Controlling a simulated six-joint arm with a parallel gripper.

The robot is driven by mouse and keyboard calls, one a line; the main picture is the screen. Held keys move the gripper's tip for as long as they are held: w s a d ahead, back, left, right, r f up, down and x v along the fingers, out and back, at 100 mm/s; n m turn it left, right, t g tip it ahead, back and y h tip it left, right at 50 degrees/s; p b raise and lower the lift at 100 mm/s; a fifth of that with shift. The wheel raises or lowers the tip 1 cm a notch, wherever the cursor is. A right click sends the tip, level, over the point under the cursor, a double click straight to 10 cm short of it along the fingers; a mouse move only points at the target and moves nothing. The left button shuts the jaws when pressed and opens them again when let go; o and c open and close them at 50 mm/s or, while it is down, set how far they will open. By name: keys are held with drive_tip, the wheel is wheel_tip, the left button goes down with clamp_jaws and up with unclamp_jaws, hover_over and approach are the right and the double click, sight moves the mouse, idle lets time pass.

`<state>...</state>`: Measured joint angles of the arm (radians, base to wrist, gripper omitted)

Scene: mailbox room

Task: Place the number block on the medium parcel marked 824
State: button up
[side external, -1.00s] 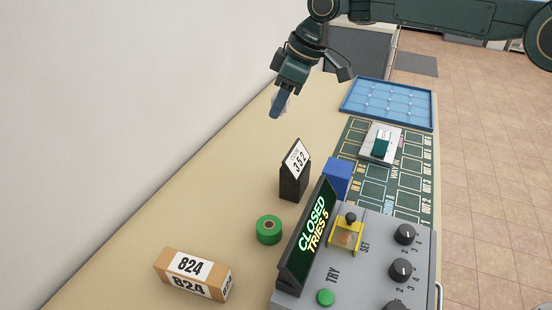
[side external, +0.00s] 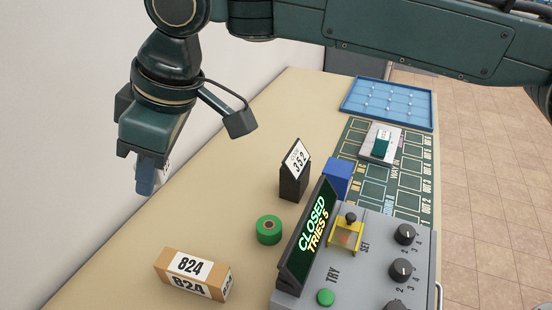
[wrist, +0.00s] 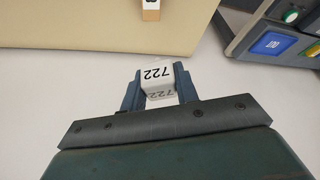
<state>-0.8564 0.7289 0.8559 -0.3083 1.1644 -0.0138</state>
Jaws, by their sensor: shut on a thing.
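In the side view the fingers mostly hide the block, leaving a pale sliver. The parcel marked 824 (side external: 193,274) is an orange-brown box with white labels, lying on the table at the lower left. My gripper is in the air, up and left of the parcel in the side view. A small part of a brown box with a white label (wrist: 151,8) shows at the wrist view's top edge.
A green tape roll (side external: 269,230) and a dark stand with a 352 card (side external: 294,178) stand on the beige table (side external: 235,190). The grey control panel (side external: 375,250) with a CLOSED, TRIES 5 sign is at right. A blue tray (side external: 388,101) is at the back.

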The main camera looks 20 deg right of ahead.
hover_over(182, 266)
drive_tip(key=d, duration=0.2)
drive_tip(key=f, duration=1.5)
drive_tip(key=shift+s+a+f, duration=0.25)
drive_tip(key=shift+s+f, duration=0.05)
drive_tip(key=shift+f, duration=0.1)
drive_tip(key=shift+f, duration=0.1)
drive_tip(key=shift+f, duration=2.05)
drive_tip(key=shift+f, duration=0.1)
drive_tip(key=o, duration=0.9)
drive_tip(key=shift+o, duration=0.2)
drive_tip(key=v, duration=1.2)
